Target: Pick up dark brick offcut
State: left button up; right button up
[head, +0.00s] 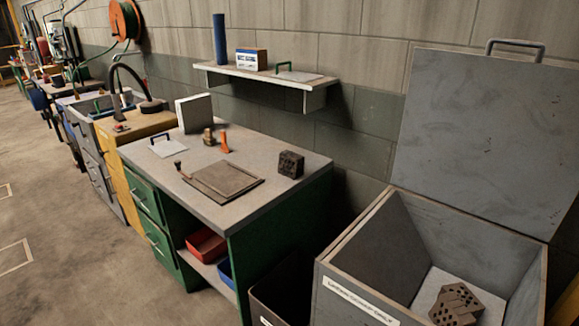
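A small dark brick offcut (290,164) with holes in its face stands on the grey top of the green workbench (262,132), near its right end. Brown-grey hollow brick pieces (457,303) lie on the floor of the open grey bin at the lower right. Neither of my grippers is in view.
The grey bin (353,252) has its lid (480,135) raised against the wall. A flat board (222,182), an orange item (224,142) and a white clipboard (167,147) lie on the bench. A shelf (270,73) hangs above. Floor at left is clear.

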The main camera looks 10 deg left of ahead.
aim_at(291, 164)
jog(key=i+j, duration=0.25)
jog(key=j, duration=0.15)
jog(key=i+j, duration=0.25)
jog(key=j, duration=0.2)
jog(key=i+j, duration=0.25)
jog(key=j, duration=0.15)
jog(key=i+j, duration=0.25)
jog(key=j, duration=0.15)
jog(key=i+j, duration=0.25)
jog(key=j, duration=0.2)
jog(key=i+j, duration=0.25)
jog(key=j, duration=0.15)
jog(key=i+j, duration=0.25)
jog(key=j, duration=0.15)
jog(key=i+j, duration=0.2)
jog(key=j, duration=0.25)
